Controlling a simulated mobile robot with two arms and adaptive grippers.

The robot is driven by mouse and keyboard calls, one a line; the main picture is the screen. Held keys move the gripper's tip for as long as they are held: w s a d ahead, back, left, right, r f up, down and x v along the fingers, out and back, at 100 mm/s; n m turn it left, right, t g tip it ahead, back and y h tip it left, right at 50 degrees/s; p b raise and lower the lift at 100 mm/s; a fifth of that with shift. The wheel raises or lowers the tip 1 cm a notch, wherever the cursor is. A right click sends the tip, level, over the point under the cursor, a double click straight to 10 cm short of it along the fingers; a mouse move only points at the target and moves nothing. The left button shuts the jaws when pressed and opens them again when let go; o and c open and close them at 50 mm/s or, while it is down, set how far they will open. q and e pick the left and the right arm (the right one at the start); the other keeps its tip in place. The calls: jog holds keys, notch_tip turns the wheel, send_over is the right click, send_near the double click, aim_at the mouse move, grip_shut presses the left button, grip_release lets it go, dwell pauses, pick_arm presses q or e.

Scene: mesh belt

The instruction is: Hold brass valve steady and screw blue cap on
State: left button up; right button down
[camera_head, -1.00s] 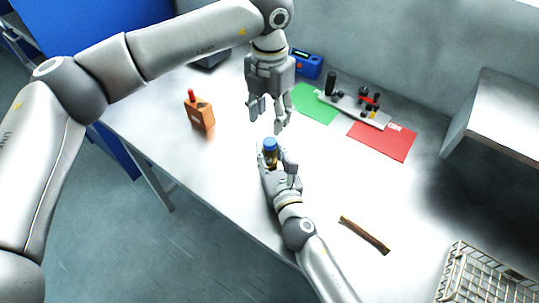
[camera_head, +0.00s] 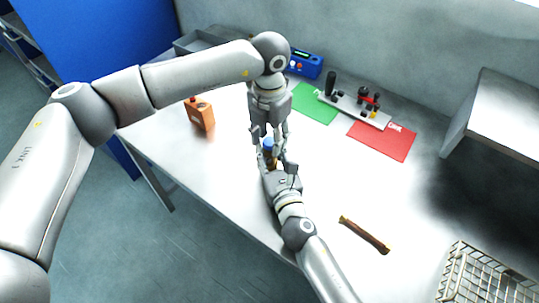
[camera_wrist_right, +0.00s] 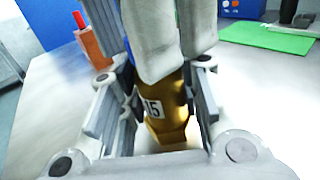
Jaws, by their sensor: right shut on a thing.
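The brass valve (camera_wrist_right: 172,112), with a "15" label, stands upright between the fingers of my right gripper (camera_head: 277,161), which is shut on it; the gripper also shows in the wrist view (camera_wrist_right: 160,108). The blue cap (camera_head: 268,145) is at the valve's top in the head view. My left gripper (camera_head: 270,140) points down from above, its fingers around the cap with a visible gap, so it looks open. In the right wrist view the left fingers (camera_wrist_right: 172,60) hang over the valve and hide the cap. Whether they touch it is unclear.
An orange block with a red top (camera_head: 201,115) stands at left. A green mat (camera_head: 312,104), red mat (camera_head: 383,141), tool rack (camera_head: 350,107) and blue device (camera_head: 305,64) lie behind. A brown bar (camera_head: 364,235) and wire basket (camera_head: 480,280) are at right.

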pick_arm(q)
grip_shut()
jog(key=shift+o, duration=1.5)
grip_release()
jog(key=shift+r, duration=0.15)
notch_tip(320, 180, up, 12)
pick_arm(e)
jog(key=c, duration=1)
grip_release()
jog(key=shift+o, duration=0.2)
